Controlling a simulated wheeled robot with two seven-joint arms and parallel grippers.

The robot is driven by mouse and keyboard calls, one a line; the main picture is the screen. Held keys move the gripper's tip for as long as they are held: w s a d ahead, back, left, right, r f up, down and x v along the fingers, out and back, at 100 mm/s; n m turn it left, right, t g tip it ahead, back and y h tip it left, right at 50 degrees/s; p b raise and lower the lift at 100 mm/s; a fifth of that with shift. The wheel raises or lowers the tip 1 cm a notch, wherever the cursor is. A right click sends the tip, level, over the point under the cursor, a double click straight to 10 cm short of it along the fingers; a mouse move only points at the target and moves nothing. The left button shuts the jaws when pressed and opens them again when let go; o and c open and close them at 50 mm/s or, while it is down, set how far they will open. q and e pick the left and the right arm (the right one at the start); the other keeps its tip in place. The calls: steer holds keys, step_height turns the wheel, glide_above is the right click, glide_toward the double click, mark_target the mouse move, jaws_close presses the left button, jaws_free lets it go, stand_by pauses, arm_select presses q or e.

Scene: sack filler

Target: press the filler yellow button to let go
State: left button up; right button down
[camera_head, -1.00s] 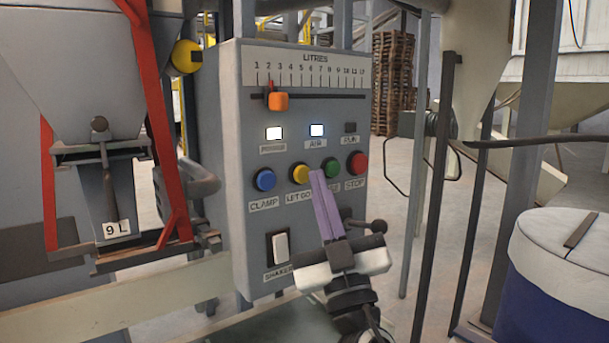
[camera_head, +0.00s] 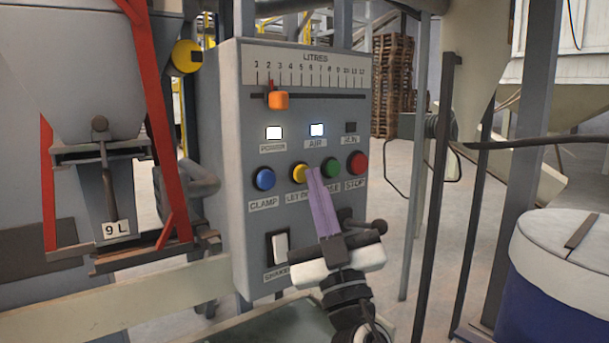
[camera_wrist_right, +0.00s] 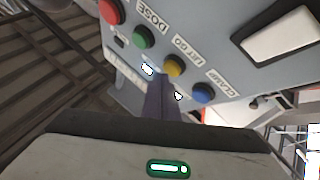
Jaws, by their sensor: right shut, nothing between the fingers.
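The yellow LET GO button (camera_head: 299,173) is on the grey control panel (camera_head: 225,130), between the blue CLAMP button (camera_head: 264,179) and the green button (camera_head: 330,168). My right gripper (camera_head: 313,172) is shut and empty, its purple fingers pointing up at the panel. In the head view its tips overlap the gap just right of the yellow button. In the right wrist view the yellow button (camera_wrist_right: 174,66) shows just beyond the fingertips (camera_wrist_right: 160,78). I cannot tell whether they touch it. My left gripper is not in view.
The red STOP button (camera_head: 356,163) is right of the green one. A white shaker switch (camera_head: 280,247) sits lower on the panel, and an orange slider (camera_head: 278,100) above. A hopper with red bars (camera_head: 150,80) stands left; dark posts (camera_head: 437,190) stand right.

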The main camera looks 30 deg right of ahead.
steer(key=shift+w, duration=0.5)
stand_by(0.3)
steer(key=shift+s, duration=1)
steer(key=s, duration=0.6)
steer(key=shift+d+p, duration=0.25)
steer(key=shift+p, duration=0.05)
stand_by(0.4)
